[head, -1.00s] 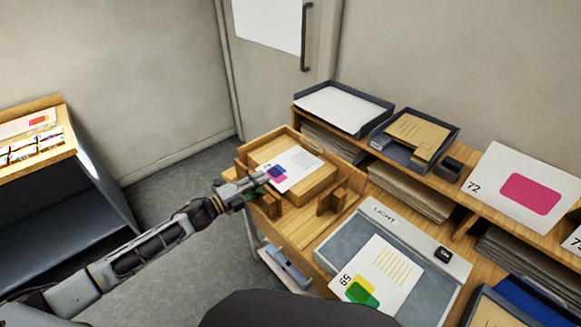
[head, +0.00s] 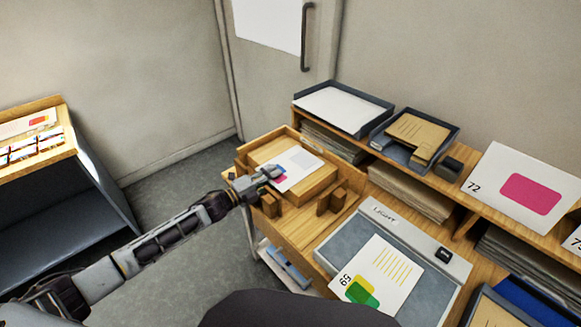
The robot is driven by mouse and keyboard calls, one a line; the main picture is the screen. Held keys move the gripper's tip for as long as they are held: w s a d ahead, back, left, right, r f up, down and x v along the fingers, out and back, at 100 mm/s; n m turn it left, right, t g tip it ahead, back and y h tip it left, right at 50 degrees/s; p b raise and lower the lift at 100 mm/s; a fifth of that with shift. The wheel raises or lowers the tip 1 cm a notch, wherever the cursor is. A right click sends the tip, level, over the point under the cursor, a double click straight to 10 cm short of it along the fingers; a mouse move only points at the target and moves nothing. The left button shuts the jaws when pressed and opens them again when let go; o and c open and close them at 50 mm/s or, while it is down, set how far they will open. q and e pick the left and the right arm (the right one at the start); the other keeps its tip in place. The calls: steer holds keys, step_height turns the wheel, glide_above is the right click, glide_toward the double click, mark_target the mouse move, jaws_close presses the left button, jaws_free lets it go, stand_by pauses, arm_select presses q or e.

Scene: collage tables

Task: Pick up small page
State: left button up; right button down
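My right gripper is out of view.
Two upright wooden pieces (head: 331,201) stand in front of the block. A light box (head: 333,247) bearing a page marked 59 (head: 390,265) lies nearer. Grey trays (head: 343,107) sit on a shelf behind. A cabinet (head: 60,205) stands left, across open floor.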

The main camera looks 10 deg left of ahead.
arm_select(q)
steer(key=shift+c, duration=0.3)
jaws_close()
steer(key=shift+r, duration=0.1)
